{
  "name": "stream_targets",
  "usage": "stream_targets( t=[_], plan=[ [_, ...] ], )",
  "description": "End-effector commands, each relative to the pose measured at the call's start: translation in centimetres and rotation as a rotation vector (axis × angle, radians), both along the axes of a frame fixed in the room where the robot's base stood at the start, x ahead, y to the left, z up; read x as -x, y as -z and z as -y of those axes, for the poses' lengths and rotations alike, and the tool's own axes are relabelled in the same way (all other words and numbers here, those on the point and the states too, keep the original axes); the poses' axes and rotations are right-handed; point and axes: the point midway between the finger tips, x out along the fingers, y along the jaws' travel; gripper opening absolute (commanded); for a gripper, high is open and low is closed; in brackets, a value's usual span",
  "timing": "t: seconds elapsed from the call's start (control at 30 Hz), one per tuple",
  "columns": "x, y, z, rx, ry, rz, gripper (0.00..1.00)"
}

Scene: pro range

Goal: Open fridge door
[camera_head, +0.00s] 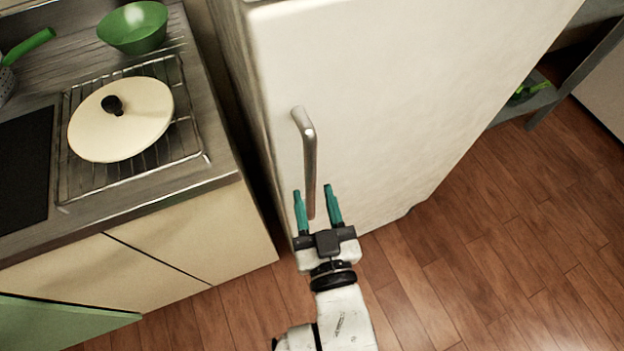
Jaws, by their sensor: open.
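The fridge door (400,90) is a large white panel in the middle of the view, and it appears shut. Its metal handle (308,150) is a long upright bar near the door's left edge. My gripper (314,188) is open, with two teal fingers pointing toward the door. The fingers show on either side of the handle's lower part in the picture. I cannot tell how deep the bar sits between them or whether they touch it.
A counter on the left holds a wire rack (190,152) with a cream lid (120,130) on it, and a green bowl (135,27). A green panel (60,325) juts out at lower left. Wooden floor (500,240) is clear at right. A shelf (530,100) stands beyond the fridge.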

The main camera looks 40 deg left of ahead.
Motion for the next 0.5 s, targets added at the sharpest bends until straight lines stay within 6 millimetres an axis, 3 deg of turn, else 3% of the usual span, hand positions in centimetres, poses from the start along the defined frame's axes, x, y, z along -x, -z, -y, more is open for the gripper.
stream_targets(
  t=[0.2,0.5],
  plan=[
    [-1.6,0.0,-2.3,0.001,0.001,0.001,0.43],
    [-2.1,0.0,-3.1,0.002,0.001,-0.001,0.43]
  ],
)
